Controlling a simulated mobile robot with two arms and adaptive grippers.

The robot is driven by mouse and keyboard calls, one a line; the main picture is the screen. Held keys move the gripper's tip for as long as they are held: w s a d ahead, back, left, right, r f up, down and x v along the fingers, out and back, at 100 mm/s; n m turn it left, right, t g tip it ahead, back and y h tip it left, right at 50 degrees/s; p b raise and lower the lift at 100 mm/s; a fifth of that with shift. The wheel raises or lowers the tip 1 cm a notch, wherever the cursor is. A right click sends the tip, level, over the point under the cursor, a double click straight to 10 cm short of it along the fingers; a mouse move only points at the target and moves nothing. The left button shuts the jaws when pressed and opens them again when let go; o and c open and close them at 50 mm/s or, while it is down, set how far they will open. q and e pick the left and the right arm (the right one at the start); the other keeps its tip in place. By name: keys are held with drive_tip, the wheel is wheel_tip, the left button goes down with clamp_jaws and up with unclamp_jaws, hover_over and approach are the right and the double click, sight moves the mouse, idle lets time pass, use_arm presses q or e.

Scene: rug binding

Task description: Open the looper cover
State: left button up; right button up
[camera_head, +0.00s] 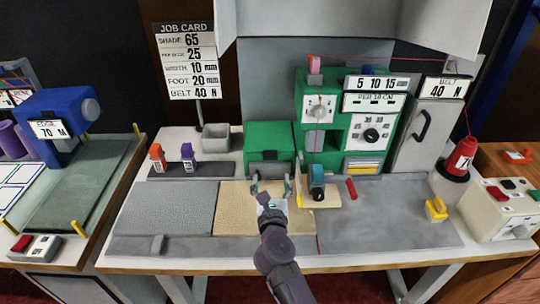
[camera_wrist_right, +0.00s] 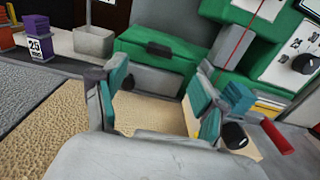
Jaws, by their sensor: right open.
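The looper cover looks to be the green panel (camera_head: 268,136) on the low green box at the left of the sewing machine. It has a dark handle (camera_head: 270,155) at its front edge and appears closed. The cover also shows in the wrist view (camera_wrist_right: 150,66), with its black handle (camera_wrist_right: 158,49) above a grey front. My right gripper (camera_head: 271,186) is open and empty in front of the box, over the tan mat. Its two teal-padded fingers (camera_wrist_right: 152,98) point toward the box, apart from the handle. My left gripper is not in view.
A presser foot piece with a teal block (camera_head: 317,184) stands just right of my right gripper. The green machine head (camera_head: 350,110) rises behind it. A grey bin (camera_head: 216,136), orange and purple blocks (camera_head: 188,156) stand left. A red bar (camera_head: 351,189) lies right.

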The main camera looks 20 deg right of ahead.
sight(270, 157)
drive_tip(key=x, duration=1)
drive_tip(key=shift+w+d+f, duration=0.1)
drive_tip(key=shift+w, duration=0.2)
clamp_jaws()
